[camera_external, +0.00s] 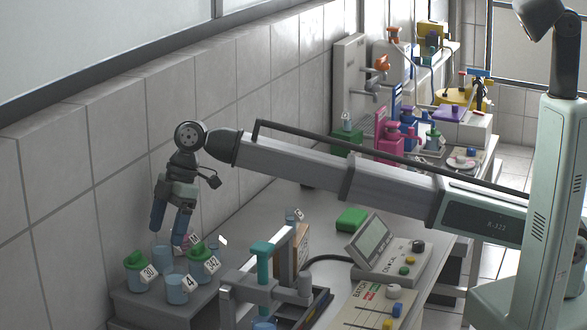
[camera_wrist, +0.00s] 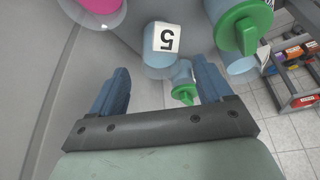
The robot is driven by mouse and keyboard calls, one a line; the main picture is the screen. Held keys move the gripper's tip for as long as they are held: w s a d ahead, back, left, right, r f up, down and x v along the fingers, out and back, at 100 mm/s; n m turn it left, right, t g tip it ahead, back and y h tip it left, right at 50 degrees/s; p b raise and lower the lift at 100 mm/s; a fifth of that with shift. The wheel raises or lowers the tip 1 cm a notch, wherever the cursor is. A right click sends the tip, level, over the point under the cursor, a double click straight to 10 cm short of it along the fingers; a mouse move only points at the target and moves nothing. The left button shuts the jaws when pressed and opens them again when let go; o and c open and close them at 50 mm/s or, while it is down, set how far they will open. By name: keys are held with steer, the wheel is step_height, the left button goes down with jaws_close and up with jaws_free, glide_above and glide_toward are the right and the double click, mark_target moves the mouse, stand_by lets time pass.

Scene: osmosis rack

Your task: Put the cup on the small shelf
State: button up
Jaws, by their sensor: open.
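My gripper (camera_external: 167,236) hangs down at the left by the tiled wall, with its blue fingers apart and empty. Just below the fingertips a clear cup with pale blue content (camera_external: 162,256) stands among others on a raised grey stand (camera_external: 150,305). I cannot tell which surface is the small shelf.
In the wrist view, a pink-filled cup (camera_wrist: 100,5) and a green-lidded cup (camera_wrist: 243,27) flank the middle cup closely. A press-like frame with a teal handle (camera_external: 262,262), a green block (camera_external: 352,219) and a console (camera_external: 385,255) stand to the right. The wall is close behind.

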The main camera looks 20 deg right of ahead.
steer(key=v, duration=0.6)
steer(key=shift+r, duration=0.2)
